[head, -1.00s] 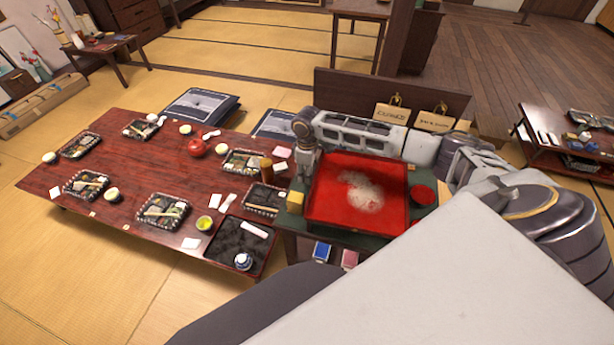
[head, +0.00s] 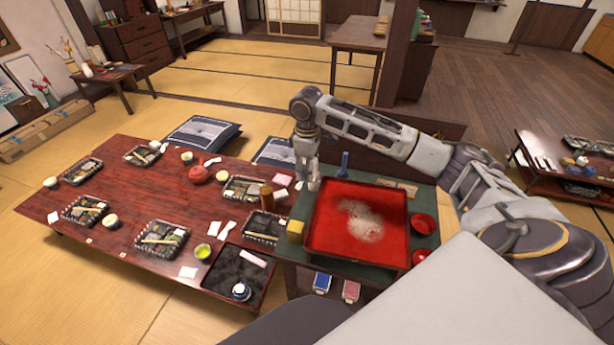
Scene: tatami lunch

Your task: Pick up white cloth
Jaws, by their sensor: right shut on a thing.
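My right gripper (head: 313,186) points down at the left edge of the green-topped stand (head: 425,190), just beyond the upper left corner of the red tray. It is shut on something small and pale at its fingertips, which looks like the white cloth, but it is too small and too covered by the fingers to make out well. A white rolled piece (head: 254,258) lies in the black tray (head: 225,277) on the low table. My left gripper is not in view.
The red tray (head: 318,244) with a pale patch fills most of the stand. A yellow block (head: 295,231), a blue bottle (head: 345,164) and red bowls (head: 423,224) stand around it. The red low table (head: 120,236) holds several set trays and cups.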

